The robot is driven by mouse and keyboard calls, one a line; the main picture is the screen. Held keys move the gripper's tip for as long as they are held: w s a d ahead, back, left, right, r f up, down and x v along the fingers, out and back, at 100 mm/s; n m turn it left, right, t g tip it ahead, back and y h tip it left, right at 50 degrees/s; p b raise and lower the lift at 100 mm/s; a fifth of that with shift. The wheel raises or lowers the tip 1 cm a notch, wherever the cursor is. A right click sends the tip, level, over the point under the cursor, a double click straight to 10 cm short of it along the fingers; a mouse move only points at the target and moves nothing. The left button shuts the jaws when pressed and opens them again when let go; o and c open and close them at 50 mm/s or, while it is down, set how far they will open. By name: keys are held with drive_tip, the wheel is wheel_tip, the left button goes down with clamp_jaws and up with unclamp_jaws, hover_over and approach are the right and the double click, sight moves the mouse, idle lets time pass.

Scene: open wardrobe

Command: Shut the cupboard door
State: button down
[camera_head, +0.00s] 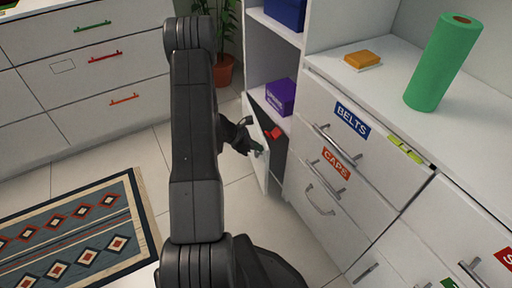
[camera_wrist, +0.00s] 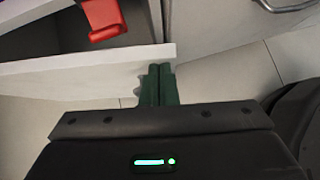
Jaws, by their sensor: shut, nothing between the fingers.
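The cupboard door (camera_head: 257,168) is a white panel standing open below the shelf column. It also shows in the wrist view (camera_wrist: 75,80), running from the left edge to its free end near the middle. The dark inside of the cupboard (camera_wrist: 55,25) is visible beyond it. My gripper (camera_head: 259,149) is at the door, with its green fingers together and nothing between them. In the wrist view the fingertips (camera_wrist: 158,70) overlap the door's near face close to its free end. I cannot tell whether they touch it.
A red object (camera_wrist: 103,20) shows at the cupboard opening. A purple box (camera_head: 281,97) sits on the shelf above. Drawers with handles (camera_head: 322,200) stand to the right. A patterned rug (camera_head: 80,238) lies at the left, and the tiled floor between is clear.

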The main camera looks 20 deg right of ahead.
drive_tip(key=d+b, duration=0.2)
drive_tip(key=d, duration=0.7)
drive_tip(key=shift+s+d, duration=0.3)
drive_tip(key=shift+s, duration=0.15)
